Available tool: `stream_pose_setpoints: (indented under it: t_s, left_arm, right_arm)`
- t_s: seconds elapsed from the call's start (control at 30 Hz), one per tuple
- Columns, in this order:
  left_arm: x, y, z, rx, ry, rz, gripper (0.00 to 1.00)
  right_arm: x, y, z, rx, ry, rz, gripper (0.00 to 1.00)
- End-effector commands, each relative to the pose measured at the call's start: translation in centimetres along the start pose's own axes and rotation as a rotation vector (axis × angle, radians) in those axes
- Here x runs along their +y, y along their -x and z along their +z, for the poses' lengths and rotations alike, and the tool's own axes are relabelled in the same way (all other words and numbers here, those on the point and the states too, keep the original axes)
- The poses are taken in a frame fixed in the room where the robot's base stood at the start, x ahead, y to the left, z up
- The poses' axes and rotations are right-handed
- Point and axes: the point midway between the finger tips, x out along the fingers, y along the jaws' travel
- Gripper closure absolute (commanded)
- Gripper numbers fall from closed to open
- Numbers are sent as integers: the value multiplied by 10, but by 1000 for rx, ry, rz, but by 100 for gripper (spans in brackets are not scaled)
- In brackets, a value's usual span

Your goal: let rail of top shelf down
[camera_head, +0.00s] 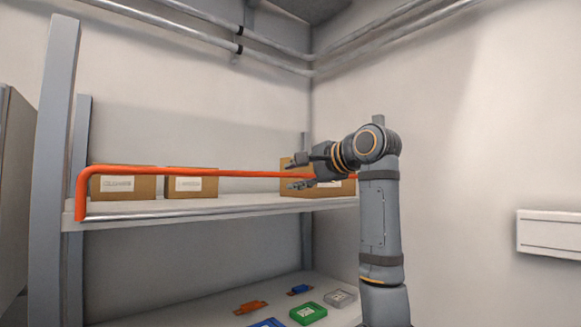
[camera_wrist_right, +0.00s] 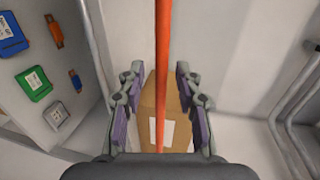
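The orange rail (camera_head: 220,171) stands raised along the front of the top shelf (camera_head: 230,206), above its silver edge. Its left end bends down to the shelf's corner; its right part is hidden behind my right arm. My right gripper (camera_head: 291,175) is at the rail's right part, with its fingers spread, one above and one below the rail's height. In the right wrist view the rail (camera_wrist_right: 162,45) runs between the two open purple-padded fingers, with gaps on both sides and no visible contact. My left gripper is not in view.
Cardboard boxes stand on the top shelf behind the rail: two at left (camera_head: 123,187) (camera_head: 191,186) and one behind my gripper (camera_wrist_right: 153,105). The lower shelf holds green (camera_head: 308,313), blue and grey devices and orange pieces. Pipes run along the walls above.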

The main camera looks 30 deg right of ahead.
Motion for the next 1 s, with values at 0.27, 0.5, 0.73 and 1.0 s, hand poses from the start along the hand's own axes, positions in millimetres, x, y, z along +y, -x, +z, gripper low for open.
stream_pose_setpoints:
  t_s: [0.27, 0.5, 0.73, 1.0]
  left_arm:
    - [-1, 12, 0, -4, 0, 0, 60]
    - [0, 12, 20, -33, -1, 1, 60]
    - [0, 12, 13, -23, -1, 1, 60]
    - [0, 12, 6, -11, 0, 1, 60]
  right_arm:
    - [-1, -21, 0, 0, 1, -2, 66]
    - [0, -22, 0, 1, 1, -2, 71]
    - [0, -22, 0, 1, 1, -1, 100]
    - [0, -22, 0, 1, 1, -1, 100]
